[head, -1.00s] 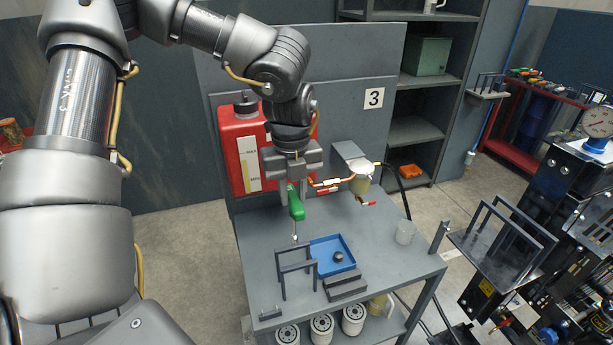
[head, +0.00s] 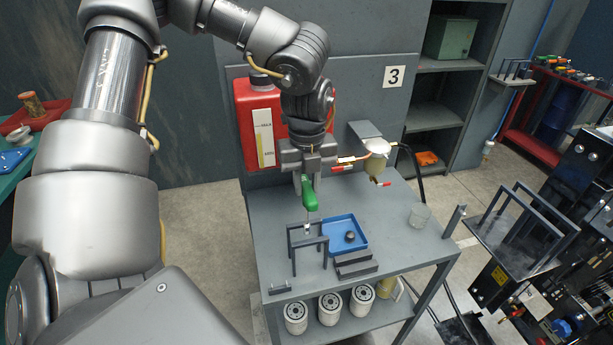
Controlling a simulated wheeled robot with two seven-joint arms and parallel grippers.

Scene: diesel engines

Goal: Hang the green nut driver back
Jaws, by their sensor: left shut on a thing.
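The green nut driver (head: 309,194) hangs upright, handle up and shaft down, in my left gripper (head: 307,180). My left gripper is shut on the top of its green handle. A small dark rack with two raised bars (head: 311,242) stands on the grey table (head: 395,215). The driver's bright tip shows at the rack's top, between the two bars in the picture. I cannot tell whether it touches the rack. My right gripper is not in view.
A blue tray (head: 345,224) with a dark round part (head: 350,237) lies right of the rack, with a dark stepped block (head: 356,265) in front. A clear cup (head: 419,215) stands at the table's right.

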